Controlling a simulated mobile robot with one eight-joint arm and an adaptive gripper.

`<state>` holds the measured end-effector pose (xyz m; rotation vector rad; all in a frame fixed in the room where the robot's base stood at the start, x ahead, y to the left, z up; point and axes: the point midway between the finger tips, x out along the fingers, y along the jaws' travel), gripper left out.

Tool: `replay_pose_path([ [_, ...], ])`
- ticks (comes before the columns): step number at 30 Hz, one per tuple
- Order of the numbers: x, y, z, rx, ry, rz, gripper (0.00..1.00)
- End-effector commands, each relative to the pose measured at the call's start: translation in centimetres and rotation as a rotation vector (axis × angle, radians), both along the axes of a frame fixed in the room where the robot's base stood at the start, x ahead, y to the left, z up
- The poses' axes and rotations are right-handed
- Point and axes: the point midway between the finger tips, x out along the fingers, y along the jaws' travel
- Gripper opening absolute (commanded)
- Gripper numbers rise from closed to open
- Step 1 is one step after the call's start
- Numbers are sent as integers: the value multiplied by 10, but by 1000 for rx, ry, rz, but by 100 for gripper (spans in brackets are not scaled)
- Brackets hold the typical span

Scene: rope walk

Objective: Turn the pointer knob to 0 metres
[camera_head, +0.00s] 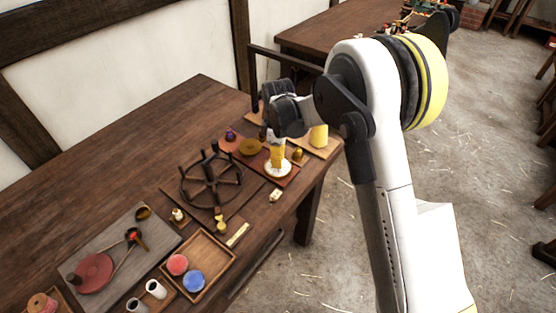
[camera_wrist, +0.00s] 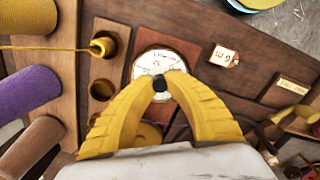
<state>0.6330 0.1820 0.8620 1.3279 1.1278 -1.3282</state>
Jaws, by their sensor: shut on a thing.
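The round white dial (camera_head: 278,171) lies on a reddish-brown board near the table's right edge. In the wrist view the dial (camera_wrist: 165,58) shows dark markings too small to read. The small dark pointer knob (camera_wrist: 159,84) sits between my yellow fingertips. My gripper (camera_head: 276,162) points down over the dial and is shut on the knob. The fingers hide the near part of the dial, and I cannot tell which mark the pointer faces.
A spoked wheel (camera_head: 212,178) stands left of the dial. A yellow spool (camera_head: 319,136) is close on the right. A small white tag (camera_head: 276,195) lies in front. A wooden tray (camera_head: 198,264) holds red and blue round pieces.

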Motion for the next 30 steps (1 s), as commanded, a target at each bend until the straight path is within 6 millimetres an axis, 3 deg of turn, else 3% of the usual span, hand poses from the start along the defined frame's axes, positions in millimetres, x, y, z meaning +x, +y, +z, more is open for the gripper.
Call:
replay_pose_path([
  [12, 0, 0, 0, 0, 0, 244, 0],
  [30, 0, 0, 0, 0, 0, 302, 0],
])
